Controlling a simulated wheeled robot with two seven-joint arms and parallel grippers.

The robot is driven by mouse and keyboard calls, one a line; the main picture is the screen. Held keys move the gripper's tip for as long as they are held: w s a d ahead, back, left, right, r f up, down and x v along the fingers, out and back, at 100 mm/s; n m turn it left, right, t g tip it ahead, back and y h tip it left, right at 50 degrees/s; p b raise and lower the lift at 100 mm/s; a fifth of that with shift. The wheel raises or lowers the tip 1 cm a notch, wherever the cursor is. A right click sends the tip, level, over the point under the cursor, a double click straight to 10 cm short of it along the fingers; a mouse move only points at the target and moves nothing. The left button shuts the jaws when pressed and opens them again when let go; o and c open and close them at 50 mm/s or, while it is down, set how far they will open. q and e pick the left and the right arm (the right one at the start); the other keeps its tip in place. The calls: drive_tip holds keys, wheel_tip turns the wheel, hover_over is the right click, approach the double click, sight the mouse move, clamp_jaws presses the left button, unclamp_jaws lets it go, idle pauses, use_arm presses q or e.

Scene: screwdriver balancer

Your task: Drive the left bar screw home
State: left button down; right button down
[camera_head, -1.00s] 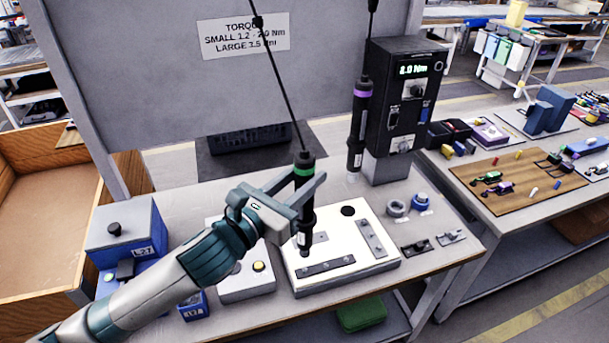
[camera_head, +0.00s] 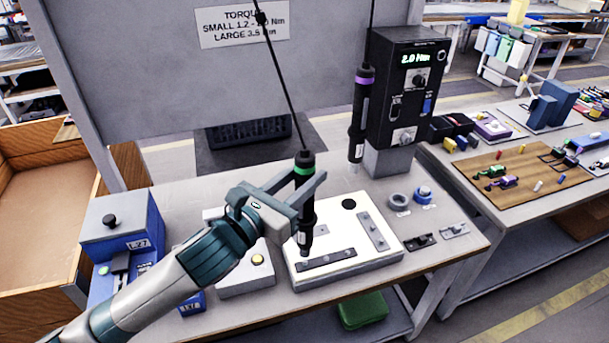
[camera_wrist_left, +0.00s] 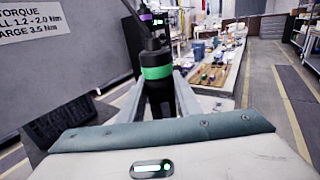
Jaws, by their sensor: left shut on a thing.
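My left gripper (camera_head: 297,197) is shut on the green-banded screwdriver (camera_head: 304,170), which hangs from a cord. The screwdriver is nearly upright, and its tip is at or just above the dark bar (camera_head: 326,260) on the white plate (camera_head: 378,260). Whether the tip touches a screw is too small to tell. A grey bar (camera_head: 373,231) lies at the right of the plate. In the left wrist view, the green band (camera_wrist_left: 156,72) of the screwdriver stands between the fingers. My right gripper is out of view.
A purple-banded screwdriver (camera_head: 360,120) hangs by the black controller (camera_head: 408,90), whose display reads 2.0 Nm. A box with a yellow button (camera_head: 257,259) stands left of the plate. Rings and small parts (camera_head: 422,242) lie at the right.

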use_arm(q)
drive_tip(key=shift+f, duration=0.15)
drive_tip(key=shift+f+b, duration=0.35)
drive_tip(key=shift+f, duration=0.3)
drive_tip(key=shift+f+b, duration=0.4)
drive_tip(key=shift+f, duration=0.75)
idle(1.1)
